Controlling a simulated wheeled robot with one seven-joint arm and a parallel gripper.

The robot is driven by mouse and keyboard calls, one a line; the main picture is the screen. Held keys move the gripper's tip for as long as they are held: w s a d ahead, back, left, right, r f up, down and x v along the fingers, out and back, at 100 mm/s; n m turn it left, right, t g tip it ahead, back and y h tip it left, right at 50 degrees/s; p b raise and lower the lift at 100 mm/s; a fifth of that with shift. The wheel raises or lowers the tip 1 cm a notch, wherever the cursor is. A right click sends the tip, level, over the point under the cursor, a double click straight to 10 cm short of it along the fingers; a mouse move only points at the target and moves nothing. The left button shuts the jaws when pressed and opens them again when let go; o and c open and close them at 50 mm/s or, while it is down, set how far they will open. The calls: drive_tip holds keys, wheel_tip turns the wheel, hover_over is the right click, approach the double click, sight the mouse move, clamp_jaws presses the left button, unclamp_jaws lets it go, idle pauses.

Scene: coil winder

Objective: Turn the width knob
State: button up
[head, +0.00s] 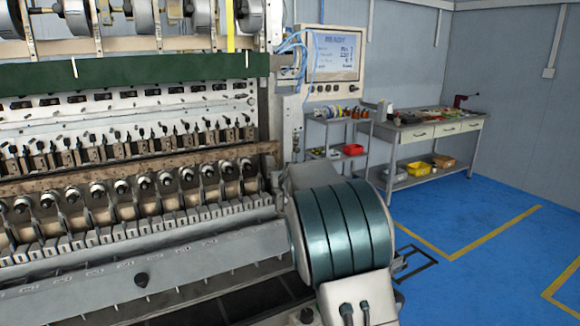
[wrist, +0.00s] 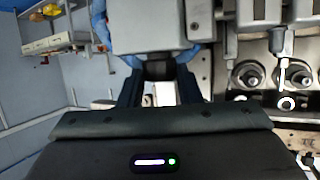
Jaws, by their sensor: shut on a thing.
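In the wrist view, my gripper (wrist: 160,85) has its two dark fingers on either side of a small dark knob (wrist: 158,69), which I take to be the width knob. The fingers are shut on it. The knob sits against a grey block (wrist: 150,25), with blue parts at its sides. No pointer or scale marks can be made out on the knob. In the head view my gripper is not visible, and I cannot pick out the held knob there.
The coil winder (head: 120,190) fills the left of the head view. Its lit display panel (head: 335,55) reads READY. A trolley (head: 340,130) and a workbench (head: 430,130) with small parts stand behind. The blue floor (head: 480,220) at right is clear, with yellow lines.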

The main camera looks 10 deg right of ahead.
drive_tip(key=shift+f+m+h+p, duration=0.15)
drive_tip(key=shift+m+h+p, duration=0.25)
drive_tip(key=shift+p, duration=1.2)
drive_tip(key=shift+f, duration=0.15)
drive_tip(key=o, duration=1)
drive_tip(key=shift+c, duration=0.2)
drive_tip(key=shift+r, duration=0.2)
drive_tip(key=shift+s+a, duration=0.1)
drive_tip(key=shift+s, duration=0.05)
drive_tip(key=shift+s+r, duration=0.25)
drive_tip(key=shift+s, duration=0.05)
drive_tip(key=p+v, duration=0.4)
drive_tip(key=v, duration=0.9)
